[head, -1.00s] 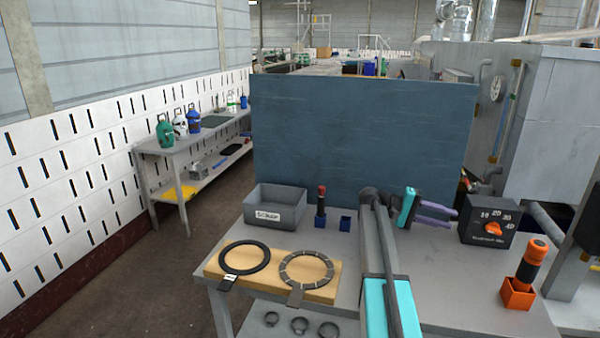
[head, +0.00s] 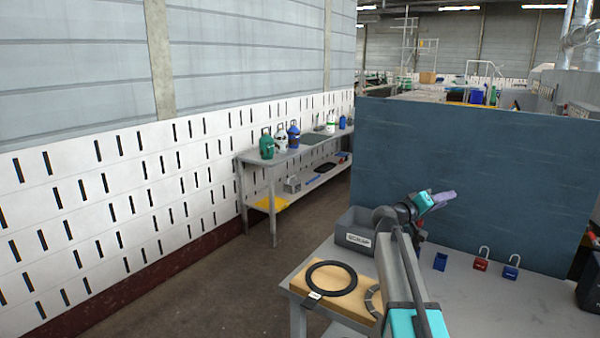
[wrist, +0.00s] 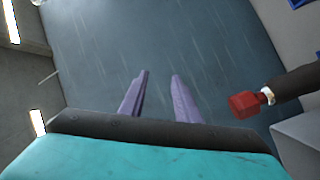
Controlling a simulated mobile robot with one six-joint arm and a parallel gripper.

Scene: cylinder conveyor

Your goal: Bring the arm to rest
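My gripper (head: 443,198) is raised above the back of the grey workbench (head: 500,310), in front of the blue panel (head: 480,170). In the wrist view its two purple fingers (wrist: 160,74) stand apart with nothing between them. The blue panel fills the background there. A dark tool with a red end (wrist: 245,103) is to the right of the fingers, apart from them.
A grey bin (head: 355,238) and a wooden board with a black ring (head: 332,278) are left of my arm. Free floor lies left of the bench.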

